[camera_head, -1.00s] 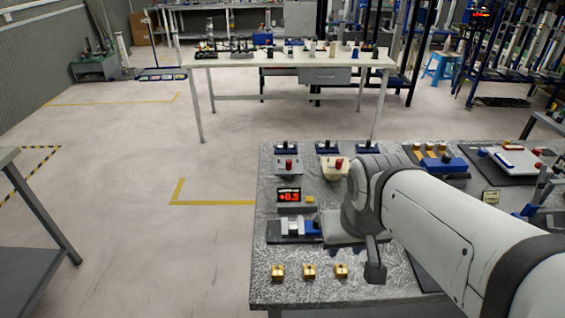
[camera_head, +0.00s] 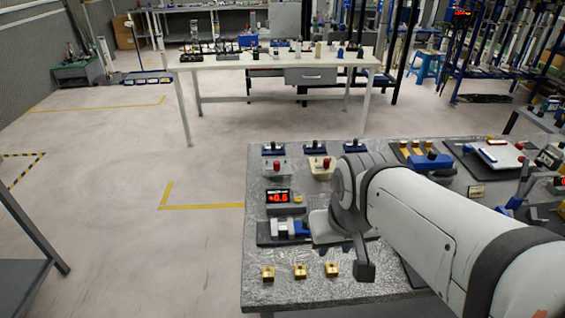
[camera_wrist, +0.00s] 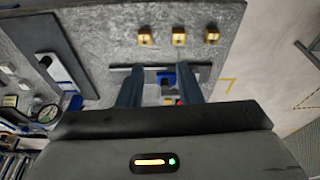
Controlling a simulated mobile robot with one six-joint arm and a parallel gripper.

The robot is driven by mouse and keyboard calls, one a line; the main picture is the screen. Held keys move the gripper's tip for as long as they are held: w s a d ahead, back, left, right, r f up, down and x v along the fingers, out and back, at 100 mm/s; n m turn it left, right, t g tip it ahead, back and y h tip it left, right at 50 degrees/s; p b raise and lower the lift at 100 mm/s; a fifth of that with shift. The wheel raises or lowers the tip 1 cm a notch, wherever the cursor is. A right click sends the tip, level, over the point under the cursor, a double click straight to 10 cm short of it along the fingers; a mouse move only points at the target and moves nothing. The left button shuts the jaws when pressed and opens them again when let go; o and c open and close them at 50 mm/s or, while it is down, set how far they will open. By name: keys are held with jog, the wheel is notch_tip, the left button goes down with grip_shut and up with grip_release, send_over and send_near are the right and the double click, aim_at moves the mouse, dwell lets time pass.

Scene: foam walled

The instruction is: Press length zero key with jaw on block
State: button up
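A small display box (camera_head: 285,206) with red digits reading about +0.5 stands on the grey speckled bench (camera_head: 290,290). A yellow key (camera_head: 297,199) sits on its right side. In front of it lies a dark measuring fixture (camera_head: 264,240) with a white block (camera_head: 279,229) and a blue jaw (camera_head: 301,228). Whether jaw and block touch is not clear. In the wrist view my gripper (camera_wrist: 160,70) has its two fingers apart, over the fixture, with the blue jaw (camera_wrist: 167,79) between them. A gap shows beside the left finger. My arm hides the fixture's right part in the head view.
Three brass blocks (camera_head: 300,271) stand along the bench's front. Red-topped devices (camera_head: 322,166) and small blue fixtures (camera_head: 315,148) stand behind the display. A blue device (camera_head: 432,161) and a tray (camera_head: 497,155) lie at right. Open floor (camera_head: 120,200) is at left.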

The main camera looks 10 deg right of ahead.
grip_shut()
dwell(1.5)
